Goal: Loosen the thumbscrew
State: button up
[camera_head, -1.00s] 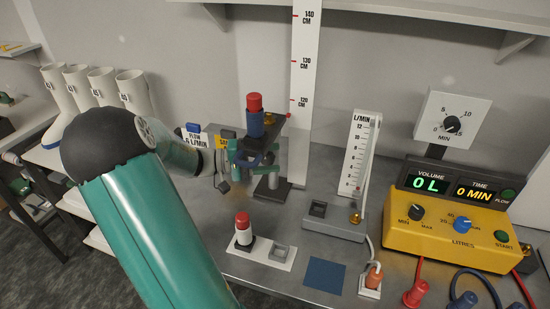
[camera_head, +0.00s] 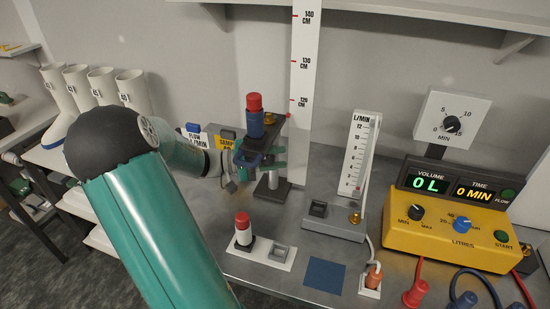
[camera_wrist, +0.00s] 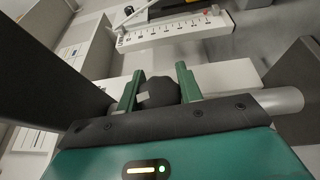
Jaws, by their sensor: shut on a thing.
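My gripper (camera_head: 268,162) is at the clamp (camera_head: 272,140) on the stand, below the blue and red sampler (camera_head: 255,118). In the wrist view my gripper (camera_wrist: 160,88) has its two green fingers on either side of a dark rounded knob (camera_wrist: 162,92), which looks like the thumbscrew. The fingers are closed on it. In the head view the fingers and clamp hide the knob. The sampler stands upright in the clamp.
A height scale (camera_head: 303,70) rises behind the stand. A flow meter (camera_head: 358,155) stands to the right, with a yellow control box (camera_head: 445,236) beyond it. A second red-topped piece (camera_head: 243,230) stands in front. White boots (camera_head: 85,90) are at left.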

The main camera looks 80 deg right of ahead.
jog(key=shift+w, duration=0.1)
jog(key=n+g+h, duration=0.1)
jog(key=n+g, duration=0.1)
jog(key=g, duration=0.1)
jog(key=shift+w+r+h, duration=0.1)
jog(key=shift+r+h, duration=0.2)
jog(key=shift+h, duration=0.1)
jog(key=shift+w+r+n+g+h, duration=0.1)
jog(key=shift+r+n+g+h, duration=0.05)
jog(key=shift+n+g+h, duration=0.55)
jog(key=shift+w+r+n+g+h, duration=0.1)
jog(key=shift+n+g+h, duration=0.5)
jog(key=shift+n+h, duration=0.1)
jog(key=o, duration=1)
jog(key=shift+s, duration=0.1)
